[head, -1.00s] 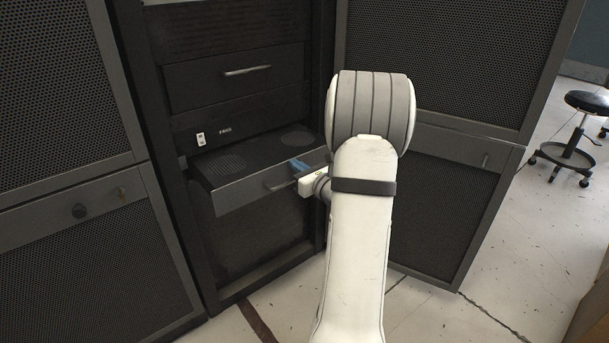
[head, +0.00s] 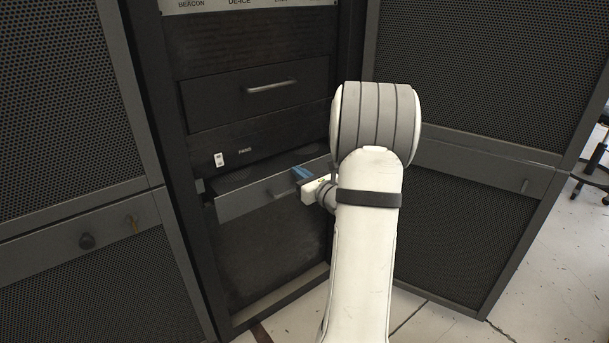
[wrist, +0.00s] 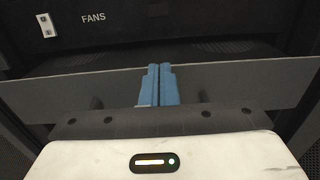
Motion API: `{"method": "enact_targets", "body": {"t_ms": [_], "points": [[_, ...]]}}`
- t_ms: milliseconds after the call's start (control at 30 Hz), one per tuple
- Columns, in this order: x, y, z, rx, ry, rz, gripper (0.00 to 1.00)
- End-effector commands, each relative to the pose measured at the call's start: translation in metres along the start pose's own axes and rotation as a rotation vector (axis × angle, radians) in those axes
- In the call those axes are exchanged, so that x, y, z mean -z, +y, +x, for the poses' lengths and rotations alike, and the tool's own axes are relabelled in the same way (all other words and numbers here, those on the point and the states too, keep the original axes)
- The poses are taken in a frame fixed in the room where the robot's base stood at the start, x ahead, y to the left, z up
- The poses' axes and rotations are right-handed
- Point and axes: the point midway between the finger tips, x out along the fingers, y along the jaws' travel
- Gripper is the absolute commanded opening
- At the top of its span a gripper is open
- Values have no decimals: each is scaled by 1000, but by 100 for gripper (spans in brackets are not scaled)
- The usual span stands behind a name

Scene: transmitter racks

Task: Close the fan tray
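The fan tray (head: 247,198) is a dark drawer with a grey front panel, standing partly out of the rack below the panel marked FANS. In the wrist view its front (wrist: 70,92) spans the picture, with a strip of its dark top behind. My gripper (head: 302,174) is at the right half of the tray front. In the wrist view the blue fingertips (wrist: 157,85) are together, with no thing visible between them, and overlap the tray front and its top edge. The gripper body hides the lower front; whether it touches the handle cannot be told.
A closed drawer with a bar handle (head: 271,86) is above the tray. A white switch (head: 219,160) is on the FANS panel. Mesh cabinet doors stand left (head: 70,90) and right (head: 470,80).

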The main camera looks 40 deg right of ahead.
Motion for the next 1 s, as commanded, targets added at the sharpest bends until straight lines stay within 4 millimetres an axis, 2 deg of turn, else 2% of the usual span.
{"method": "enact_targets", "body": {"t_ms": [200, 367, 767, 867, 1000], "points": [[1, 1, 33, -3, 0, -1, 0], [0, 0, 43, 0, 0, -1, 0], [0, -1, 41, 2, 0, 0, 0], [1, 0, 34, 2, 0, 0, 0], [2, 0, 16, 2, 1, 0, 0]]}}
